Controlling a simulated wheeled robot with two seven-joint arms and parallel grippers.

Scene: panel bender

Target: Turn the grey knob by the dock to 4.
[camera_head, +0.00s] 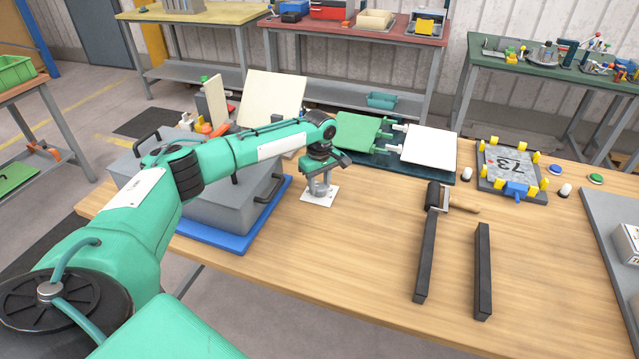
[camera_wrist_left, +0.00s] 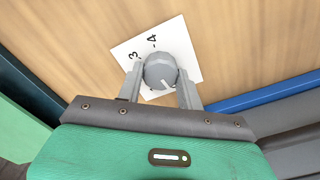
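The grey knob (camera_wrist_left: 160,70) stands on a white square plate (camera_wrist_left: 183,52) on the wooden table. In the head view the plate (camera_head: 320,197) lies beside the grey dock box. The wrist view shows the figures 3 and 4 on the plate, beyond the knob on its upper-left side. A pale pointer line on the knob faces down and slightly right, away from the 4. My left gripper (camera_wrist_left: 160,78) points down over the knob, a finger on either side, seemingly touching it. Other markings are hidden by the knob and fingers. My right gripper is out of view.
The grey box (camera_head: 217,205) on a blue base stands left of the knob. Behind are a green fixture with a white plate (camera_head: 429,146) and a clamped plate marked 73 (camera_head: 510,165). The front table middle is clear.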

